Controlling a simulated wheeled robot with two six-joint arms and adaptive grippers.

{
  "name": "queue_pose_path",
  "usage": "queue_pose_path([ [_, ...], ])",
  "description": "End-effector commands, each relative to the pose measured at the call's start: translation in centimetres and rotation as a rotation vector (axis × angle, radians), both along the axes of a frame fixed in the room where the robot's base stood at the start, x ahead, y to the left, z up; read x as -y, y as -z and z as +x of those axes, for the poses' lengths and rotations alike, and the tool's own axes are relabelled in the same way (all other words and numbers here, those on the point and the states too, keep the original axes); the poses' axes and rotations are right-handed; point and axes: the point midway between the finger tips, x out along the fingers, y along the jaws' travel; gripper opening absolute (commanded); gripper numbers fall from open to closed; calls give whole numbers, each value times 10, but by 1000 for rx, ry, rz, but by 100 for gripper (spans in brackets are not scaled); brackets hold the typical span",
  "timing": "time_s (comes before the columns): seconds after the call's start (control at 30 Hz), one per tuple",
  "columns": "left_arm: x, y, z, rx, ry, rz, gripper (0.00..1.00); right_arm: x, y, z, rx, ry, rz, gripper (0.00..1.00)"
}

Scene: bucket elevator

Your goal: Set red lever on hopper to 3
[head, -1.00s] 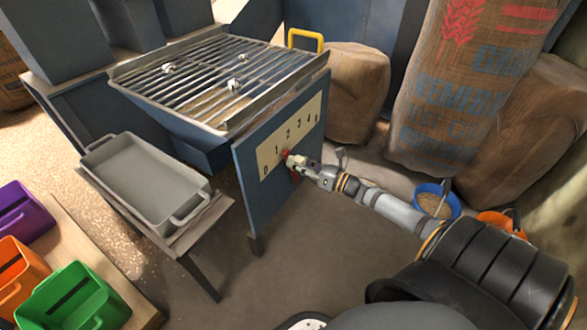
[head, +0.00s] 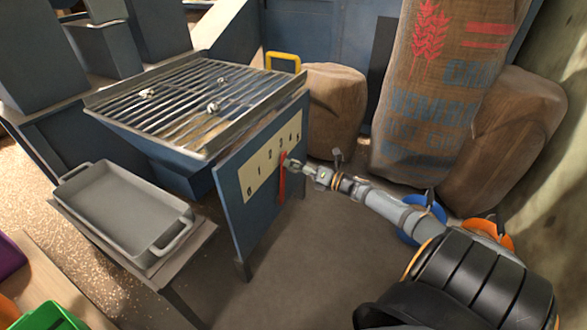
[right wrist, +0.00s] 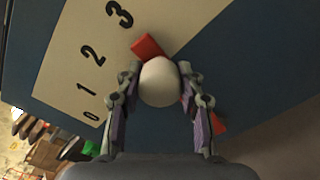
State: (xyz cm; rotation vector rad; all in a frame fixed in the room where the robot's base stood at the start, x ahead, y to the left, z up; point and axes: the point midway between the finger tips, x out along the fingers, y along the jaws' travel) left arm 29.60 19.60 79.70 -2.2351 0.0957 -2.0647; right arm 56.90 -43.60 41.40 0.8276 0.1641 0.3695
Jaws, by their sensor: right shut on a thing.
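The red lever (head: 282,182) is on the blue side panel of the hopper (head: 225,180), beside a cream scale plate (head: 259,172) with black numbers. In the right wrist view the lever's red tip (right wrist: 147,46) points toward the 3, a little short of the digit. Its white round knob (right wrist: 160,84) sits between the fingers of my right gripper (right wrist: 159,95), which is shut on it. The knob hides the lever's middle; a red part shows again at lower right. In the head view my right gripper (head: 296,166) is at the lever. My left gripper is out of view.
A grey tray (head: 75,193) stands on a low stand left of the hopper. A slatted grate (head: 170,105) tops the hopper. Sacks (head: 430,110) and blue and orange buckets (head: 503,237) are at right. Floor below the panel is clear.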

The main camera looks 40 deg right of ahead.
Motion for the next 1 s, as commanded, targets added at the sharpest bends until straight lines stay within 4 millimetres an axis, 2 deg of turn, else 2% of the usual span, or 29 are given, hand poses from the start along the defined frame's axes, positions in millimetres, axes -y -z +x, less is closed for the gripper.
queue_pose_path([
  [0.27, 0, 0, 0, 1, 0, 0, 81, 0, 1, 0, -1, 1, -1, 0],
  [0.3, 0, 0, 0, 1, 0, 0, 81, 0, 1, 0, -1, 1, -1, 40],
  [0.47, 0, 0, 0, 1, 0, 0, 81, 0, 1, 0, -1, 1, -1, 62],
  [0.8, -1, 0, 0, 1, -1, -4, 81, 1, 1, -3, -2, -1, -2, 62],
  [1.0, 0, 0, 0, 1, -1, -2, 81, 11, 2, -28, -8, -3, -5, 62],
])
